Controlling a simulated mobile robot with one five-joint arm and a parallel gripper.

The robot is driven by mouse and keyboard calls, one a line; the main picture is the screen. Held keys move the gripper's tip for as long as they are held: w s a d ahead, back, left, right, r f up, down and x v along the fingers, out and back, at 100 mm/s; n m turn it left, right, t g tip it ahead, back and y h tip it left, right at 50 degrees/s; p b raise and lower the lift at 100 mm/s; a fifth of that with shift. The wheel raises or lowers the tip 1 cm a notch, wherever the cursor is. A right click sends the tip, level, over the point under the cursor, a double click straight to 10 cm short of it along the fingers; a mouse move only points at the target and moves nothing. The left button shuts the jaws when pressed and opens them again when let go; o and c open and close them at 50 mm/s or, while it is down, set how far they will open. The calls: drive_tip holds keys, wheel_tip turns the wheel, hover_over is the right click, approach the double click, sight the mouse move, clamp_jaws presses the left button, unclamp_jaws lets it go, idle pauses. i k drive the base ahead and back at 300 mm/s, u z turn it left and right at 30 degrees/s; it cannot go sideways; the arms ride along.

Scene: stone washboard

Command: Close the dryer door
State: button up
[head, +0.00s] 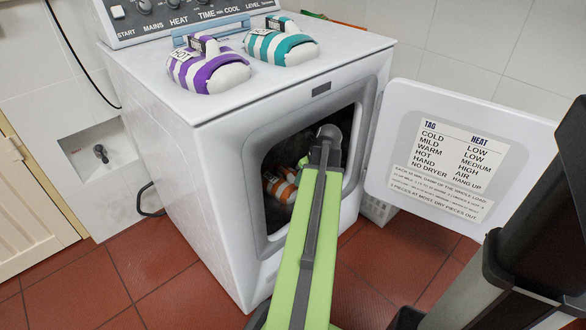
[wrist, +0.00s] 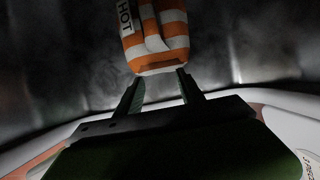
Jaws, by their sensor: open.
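The white dryer (head: 220,140) stands in the middle of the head view. Its door (head: 450,150) is swung wide open to the right and carries a printed tag and heat chart. My green arm reaches through the dryer opening, so my gripper is inside the drum and mostly hidden in the head view. In the wrist view my gripper (wrist: 160,88) is open, its two fingers apart. An orange-and-white striped bundle (wrist: 155,35) with a HOT tag lies just beyond the fingertips. The bundle also shows inside the drum in the head view (head: 280,188). I cannot tell whether the fingers touch it.
A purple striped bundle (head: 207,68) and a teal striped bundle (head: 281,44) sit on the dryer top before the control panel (head: 180,12). The red tiled floor (head: 120,265) is clear at front left.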

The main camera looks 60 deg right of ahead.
sight(463, 164)
drive_tip(key=u, duration=0.05)
drive_tip(key=k, duration=1)
drive_tip(key=z, duration=0.05)
